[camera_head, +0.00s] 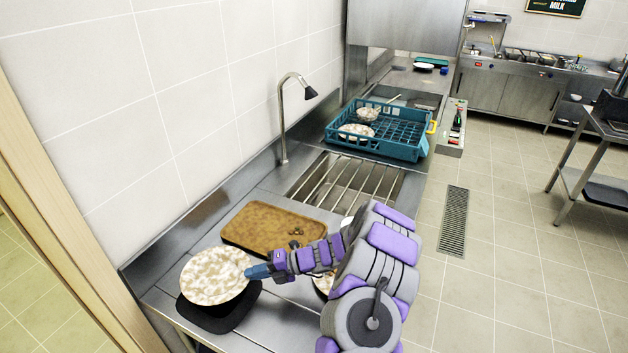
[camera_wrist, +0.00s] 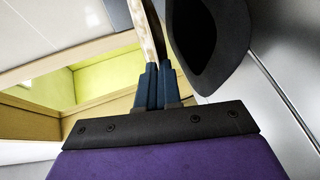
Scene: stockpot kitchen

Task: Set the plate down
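A round plate (camera_head: 215,276) with a mottled white and tan top is at the near left of the steel counter. My gripper (camera_head: 258,272) is at its right rim. In the wrist view my blue fingertips (camera_wrist: 158,85) are close together on the rim, and the plate (camera_wrist: 148,30) shows nearly edge-on. The plate is over a black square dish (camera_head: 219,317); the dish also shows in the wrist view (camera_wrist: 236,42), with a narrow gap between it and the plate. I cannot tell whether they touch farther along.
A brown tray (camera_head: 262,222) lies behind the plate. My arm partly hides another pale dish (camera_head: 321,284) on the counter. A barred sink (camera_head: 350,180), a tap (camera_head: 283,120) and a teal rack (camera_head: 405,147) with dishes are farther back. A wall runs along the left.

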